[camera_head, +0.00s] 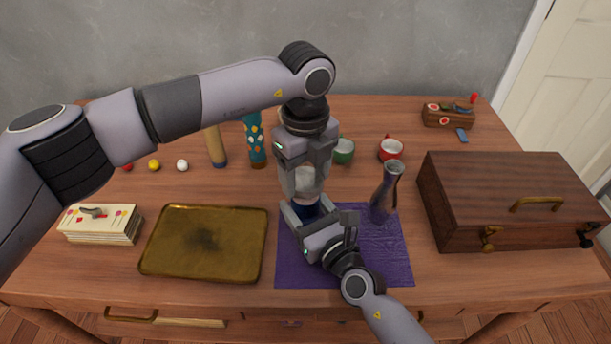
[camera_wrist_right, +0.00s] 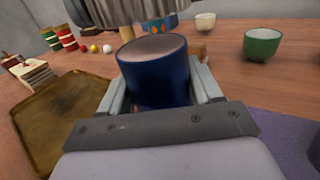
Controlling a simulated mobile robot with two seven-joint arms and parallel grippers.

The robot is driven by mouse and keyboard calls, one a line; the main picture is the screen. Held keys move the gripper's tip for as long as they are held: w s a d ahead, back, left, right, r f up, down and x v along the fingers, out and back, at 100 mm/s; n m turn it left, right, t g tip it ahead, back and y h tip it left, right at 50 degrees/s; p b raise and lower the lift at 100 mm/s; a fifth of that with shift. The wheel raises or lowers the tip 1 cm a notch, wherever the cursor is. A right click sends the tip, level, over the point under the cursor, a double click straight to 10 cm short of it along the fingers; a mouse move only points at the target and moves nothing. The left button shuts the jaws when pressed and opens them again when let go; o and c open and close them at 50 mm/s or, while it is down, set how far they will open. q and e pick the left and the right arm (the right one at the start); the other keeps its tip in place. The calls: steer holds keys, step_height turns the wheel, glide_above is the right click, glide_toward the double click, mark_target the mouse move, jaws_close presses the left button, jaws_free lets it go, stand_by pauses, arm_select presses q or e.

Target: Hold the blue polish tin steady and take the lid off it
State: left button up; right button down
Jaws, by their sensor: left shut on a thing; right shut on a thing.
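The blue polish tin (camera_wrist_right: 155,78) stands upright between the fingers of my right gripper (camera_wrist_right: 155,92), which is shut on its sides. Its flat brownish top shows inside a blue rim. In the head view the tin (camera_head: 308,211) is mostly hidden between the two grippers. My left gripper (camera_head: 303,185) points straight down above the tin and is shut on a pale grey round piece (camera_head: 305,180), which looks like the lid. In the right wrist view a ribbed grey form (camera_wrist_right: 140,10) hangs over the tin, with a gap between them.
A purple cloth (camera_head: 375,255) lies under the grippers, with a dark vase (camera_head: 385,190) on it. A brass tray (camera_head: 200,245) lies to the left, a wooden case (camera_head: 495,195) to the right. Cups, including a green one (camera_head: 344,150), and a patterned cylinder (camera_head: 255,140) stand behind.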

arm_select(q)
steer(key=shift+r, duration=1.4)
arm_select(e)
steer(key=shift+c, duration=0.7)
jaws_free()
